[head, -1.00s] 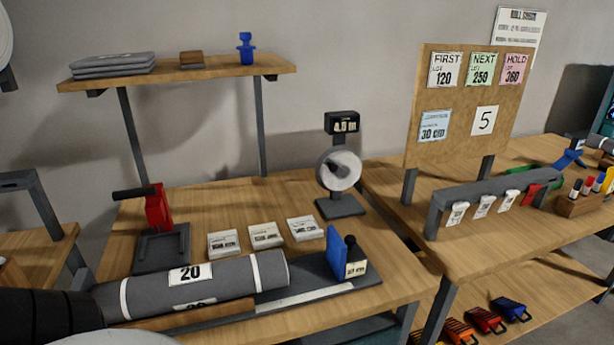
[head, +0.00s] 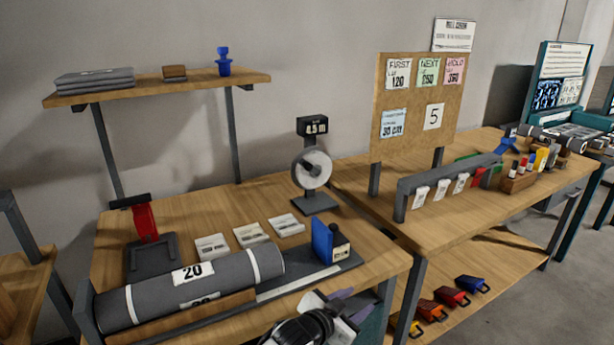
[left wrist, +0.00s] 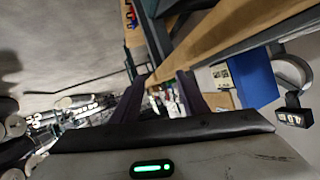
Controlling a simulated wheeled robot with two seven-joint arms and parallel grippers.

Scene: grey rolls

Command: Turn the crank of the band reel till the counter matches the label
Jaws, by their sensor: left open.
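The band reel (head: 318,172) is a pale disc on a dark stand at the back of the near table, with a dark crank knob (head: 308,169) on its face. The black counter (head: 312,126) above it seems to read 4.5 m. The reel (left wrist: 293,70) and counter (left wrist: 294,116) also show at the right of the left wrist view. My left gripper (head: 352,303) is open and empty at the table's front edge, well short of the reel. Its fingers (left wrist: 163,78) show in the left wrist view. My right gripper is not in view. I cannot tell which label is meant.
A grey roll (head: 215,285) marked 20 lies in front. A blue block (head: 322,240) stands between my gripper and the reel. A board (head: 412,150) with notes, one reading 5, stands right.

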